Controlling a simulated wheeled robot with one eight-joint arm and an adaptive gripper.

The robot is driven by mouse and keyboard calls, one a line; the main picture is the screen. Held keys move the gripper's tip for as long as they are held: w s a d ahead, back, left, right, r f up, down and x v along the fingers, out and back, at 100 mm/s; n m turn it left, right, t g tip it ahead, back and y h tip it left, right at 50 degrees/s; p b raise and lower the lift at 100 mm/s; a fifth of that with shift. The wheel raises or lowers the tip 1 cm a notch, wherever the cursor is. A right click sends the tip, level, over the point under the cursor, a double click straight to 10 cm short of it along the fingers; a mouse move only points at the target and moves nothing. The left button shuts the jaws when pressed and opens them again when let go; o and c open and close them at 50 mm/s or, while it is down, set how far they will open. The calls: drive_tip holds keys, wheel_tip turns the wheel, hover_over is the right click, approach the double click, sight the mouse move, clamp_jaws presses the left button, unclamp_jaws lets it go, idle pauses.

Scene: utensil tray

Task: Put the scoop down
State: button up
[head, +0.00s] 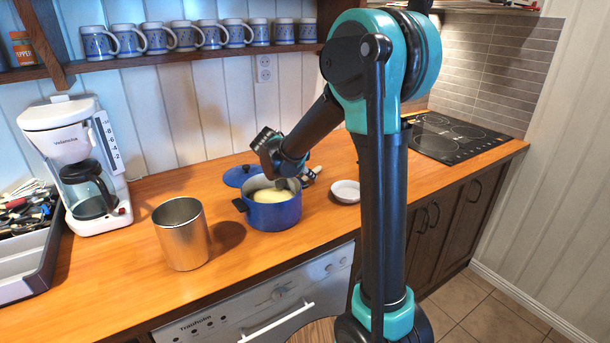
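My gripper (308,178) is low over the right rim of a blue pot (274,216). My own wrist hides much of it, and its fingers are too small and dark to tell open from shut. A small pale piece (315,170) shows beside the gripper. I cannot tell whether it is part of the scoop or whether it is held. A pale yellow mass (270,196) shows inside the pot. I cannot make out the scoop for certain.
A blue lid (241,176) lies behind the pot, and a white bowl (346,191) stands to its right. A metal canister (182,235), a coffee maker (75,160) and a grey utensil tray (22,262) are on the left. Bare wooden counter (150,190) lies between them.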

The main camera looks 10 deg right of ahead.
drive_tip(key=v, duration=1.2)
drive_tip(key=shift+r, duration=0.15)
